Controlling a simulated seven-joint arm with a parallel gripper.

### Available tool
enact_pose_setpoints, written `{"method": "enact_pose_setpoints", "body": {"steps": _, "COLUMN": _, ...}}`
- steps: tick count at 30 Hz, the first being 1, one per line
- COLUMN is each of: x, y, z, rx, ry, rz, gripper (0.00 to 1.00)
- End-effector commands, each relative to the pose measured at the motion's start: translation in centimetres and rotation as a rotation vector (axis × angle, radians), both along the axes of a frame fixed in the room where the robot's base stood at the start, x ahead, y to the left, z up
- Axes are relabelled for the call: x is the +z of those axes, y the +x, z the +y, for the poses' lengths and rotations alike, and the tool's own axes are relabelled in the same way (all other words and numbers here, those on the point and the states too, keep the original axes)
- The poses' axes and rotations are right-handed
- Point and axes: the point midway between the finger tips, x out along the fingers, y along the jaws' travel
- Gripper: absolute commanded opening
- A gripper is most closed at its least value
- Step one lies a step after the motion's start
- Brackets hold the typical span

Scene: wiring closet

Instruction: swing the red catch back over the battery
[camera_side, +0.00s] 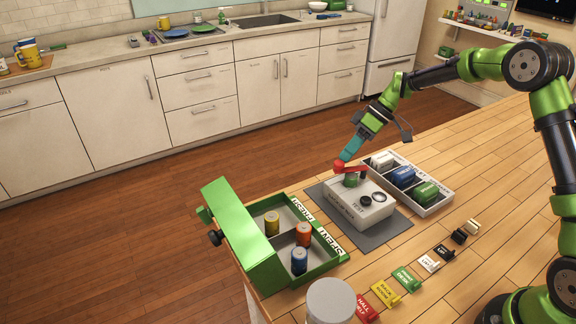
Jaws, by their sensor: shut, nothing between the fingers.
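The red catch (352,169) is a red bar with a round knob at its left end, on the back part of the white test box (366,214). A green battery (350,181) shows just below the bar, standing in the box. From this angle I cannot tell whether the bar lies fully across its top. My gripper (343,158) has teal fingers, is shut and points down at the knob end of the catch. It looks to be touching or very close to the knob; the exact contact is too small to see.
The test box stands on a grey mat (397,233). A grey tray (437,206) with white, blue and green blocks is behind it to the right. A green sorting box (240,252) with several batteries is at left. Coloured labels (383,293) and a white-lidded jar (331,300) stand in front.

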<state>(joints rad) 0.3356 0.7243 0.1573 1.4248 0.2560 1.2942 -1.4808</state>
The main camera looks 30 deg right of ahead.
Motion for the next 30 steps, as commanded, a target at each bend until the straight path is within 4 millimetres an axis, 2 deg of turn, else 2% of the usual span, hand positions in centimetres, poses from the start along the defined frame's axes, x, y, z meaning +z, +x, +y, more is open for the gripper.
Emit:
{"method": "enact_pose_setpoints", "body": {"steps": 10, "x": 0.0, "y": -0.7, "z": 0.7, "rx": 0.237, "ry": 0.001, "rz": 0.0, "gripper": 0.0}}
{"method": "enact_pose_setpoints", "body": {"steps": 30, "x": 0.0, "y": -1.2, "z": 1.1, "rx": 0.233, "ry": 0.001, "rz": 0.0, "gripper": 0.0}}
